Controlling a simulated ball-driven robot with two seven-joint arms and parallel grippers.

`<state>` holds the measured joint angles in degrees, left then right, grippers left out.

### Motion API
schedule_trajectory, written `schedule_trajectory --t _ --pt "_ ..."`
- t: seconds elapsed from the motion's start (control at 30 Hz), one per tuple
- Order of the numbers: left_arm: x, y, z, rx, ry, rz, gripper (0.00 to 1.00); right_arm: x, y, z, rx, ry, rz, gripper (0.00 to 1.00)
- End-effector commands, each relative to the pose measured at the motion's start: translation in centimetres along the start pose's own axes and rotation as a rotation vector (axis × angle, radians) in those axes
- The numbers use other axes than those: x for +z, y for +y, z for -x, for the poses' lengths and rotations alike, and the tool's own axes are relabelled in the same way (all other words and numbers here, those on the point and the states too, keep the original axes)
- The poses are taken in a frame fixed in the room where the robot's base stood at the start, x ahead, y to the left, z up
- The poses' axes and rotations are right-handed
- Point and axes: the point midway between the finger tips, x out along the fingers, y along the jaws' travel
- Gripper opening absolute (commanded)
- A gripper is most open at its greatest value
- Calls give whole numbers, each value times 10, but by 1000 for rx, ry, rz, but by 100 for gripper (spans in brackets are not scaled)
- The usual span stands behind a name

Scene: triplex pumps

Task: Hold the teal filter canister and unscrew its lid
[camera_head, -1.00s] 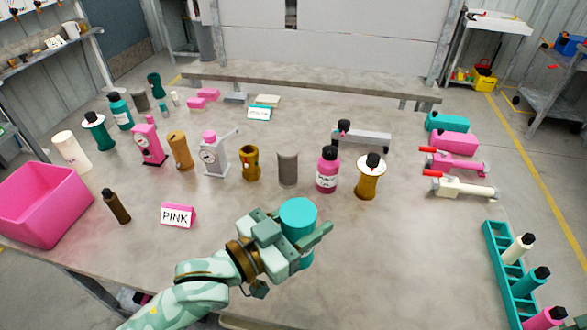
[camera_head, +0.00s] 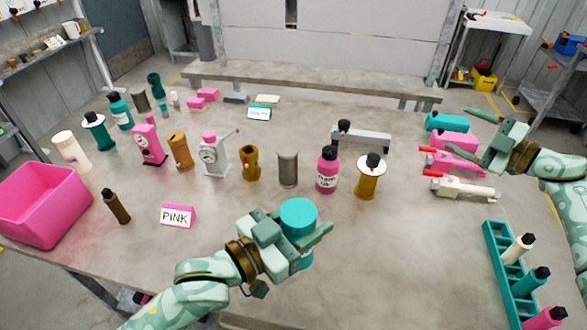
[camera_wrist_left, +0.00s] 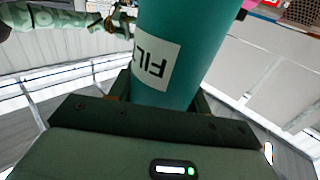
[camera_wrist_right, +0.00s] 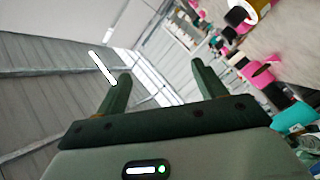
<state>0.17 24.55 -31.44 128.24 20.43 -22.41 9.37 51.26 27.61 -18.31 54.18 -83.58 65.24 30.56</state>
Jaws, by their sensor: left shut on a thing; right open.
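The teal filter canister (camera_head: 298,217) is at the front middle of the table, its round teal top facing up. My left gripper (camera_head: 300,236) is shut around its body. In the left wrist view the canister (camera_wrist_left: 185,45) fills the space between the fingers, with a white label reading "FIL". Its underside is hidden, so I cannot tell whether it touches the table. No seam between lid and body can be made out. My right gripper (camera_head: 488,140) is open and empty at the right, above the table's right side. Its two spread fingers show in the right wrist view (camera_wrist_right: 160,88).
A pink bin (camera_head: 45,212) and a PINK sign (camera_head: 177,215) stand at left. Several bottles and pumps, including a pink bottle (camera_head: 327,172), stand behind the canister. A teal rack (camera_head: 497,262) holds bottles at right. Table between canister and rack is clear.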

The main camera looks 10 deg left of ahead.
Motion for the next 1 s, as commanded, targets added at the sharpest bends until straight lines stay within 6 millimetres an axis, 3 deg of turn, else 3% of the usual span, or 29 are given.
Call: schedule_trajectory --t 0.03,0.2,0.37,0.5,0.6,0.73,0.83,1.0 --pt "-1 0 0 0 1 0 0 -25 0 -20 -50 51 16 70" --pt "-1 0 0 0 1 0 0 -109 -13 -76 -257 199 63 70" --pt "-1 0 0 0 1 0 0 -194 -38 -114 -497 299 135 70" --pt "-1 0 0 0 1 0 0 -269 -72 -133 -752 333 231 70" --pt "-1 0 0 0 1 0 0 -318 -104 -136 -960 302 325 70" --pt "-1 0 0 0 1 0 0 -365 -148 -125 -1233 160 483 70" --pt "-1 0 0 0 1 0 0 -383 -176 -108 -1400 -26 612 70" --pt "0 0 0 0 1 0 0 -385 -195 -88 -1514 -268 730 70"
